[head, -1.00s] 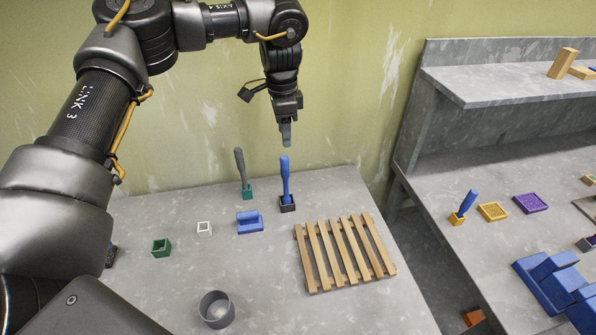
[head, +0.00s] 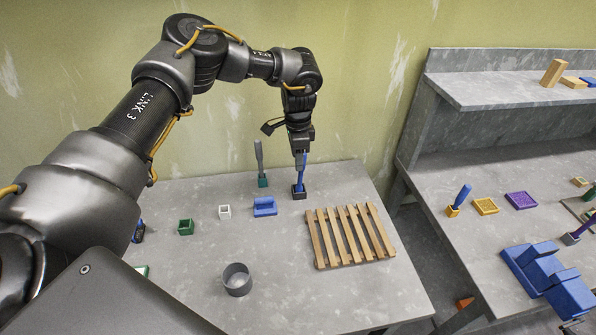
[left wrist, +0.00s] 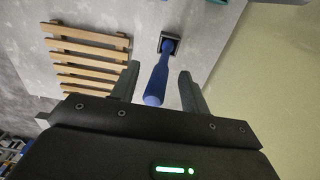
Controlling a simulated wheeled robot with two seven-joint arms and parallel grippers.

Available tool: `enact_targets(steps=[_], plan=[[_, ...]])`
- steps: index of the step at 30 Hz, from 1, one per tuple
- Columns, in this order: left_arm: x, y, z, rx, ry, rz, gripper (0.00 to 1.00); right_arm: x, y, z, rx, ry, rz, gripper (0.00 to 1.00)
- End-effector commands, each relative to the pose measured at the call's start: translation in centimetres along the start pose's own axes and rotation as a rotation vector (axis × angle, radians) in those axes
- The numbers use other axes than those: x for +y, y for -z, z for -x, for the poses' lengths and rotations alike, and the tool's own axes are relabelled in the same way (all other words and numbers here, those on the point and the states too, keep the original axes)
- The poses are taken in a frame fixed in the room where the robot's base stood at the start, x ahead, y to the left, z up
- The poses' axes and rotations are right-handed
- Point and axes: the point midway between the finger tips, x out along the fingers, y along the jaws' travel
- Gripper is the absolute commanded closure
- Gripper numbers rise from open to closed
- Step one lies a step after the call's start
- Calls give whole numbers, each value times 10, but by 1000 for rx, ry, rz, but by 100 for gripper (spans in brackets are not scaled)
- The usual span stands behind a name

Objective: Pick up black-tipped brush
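The black-tipped brush (head: 300,181) has a blue handle and stands upright with its black block-shaped end (head: 299,193) on the left table, near the back edge. My left gripper (head: 300,157) is right above it, pointing down, with the fingers at the top of the handle. In the left wrist view the blue handle (left wrist: 157,82) rises between the two fingers of my left gripper (left wrist: 158,86). The fingers are open, with a gap on both sides of the handle. The black end (left wrist: 169,43) shows beyond the fingertips. My right gripper is not in view.
A grey-handled brush with a green end (head: 261,166) stands close to the left. A blue block (head: 265,206), white box (head: 225,212), green box (head: 186,227) and grey pail (head: 237,280) lie leftward. A slatted wooden rack (head: 347,235) lies in front on the right.

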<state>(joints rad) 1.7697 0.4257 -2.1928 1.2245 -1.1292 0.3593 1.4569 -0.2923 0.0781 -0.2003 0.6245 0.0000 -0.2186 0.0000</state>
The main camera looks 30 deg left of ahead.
Motion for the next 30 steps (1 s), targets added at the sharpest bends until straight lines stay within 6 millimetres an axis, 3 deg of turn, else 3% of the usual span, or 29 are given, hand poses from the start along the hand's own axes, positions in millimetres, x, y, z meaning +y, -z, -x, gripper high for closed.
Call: enact_targets(steps=[3, 5, 11, 15, 21, 30], plan=[[-2, 1, -12, 4, 5, 4, 54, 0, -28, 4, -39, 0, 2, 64], [-3, 1, -12, 6, 8, 5, 54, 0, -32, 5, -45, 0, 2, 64], [-3, 1, -10, 10, 11, 6, 55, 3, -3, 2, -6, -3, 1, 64], [-4, 2, -10, 10, 12, 7, 73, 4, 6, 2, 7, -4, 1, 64], [-4, 2, -10, 10, 12, 7, 100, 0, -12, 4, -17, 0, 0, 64], [-4, 1, -11, 9, 12, 8, 100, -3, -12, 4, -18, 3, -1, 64]])
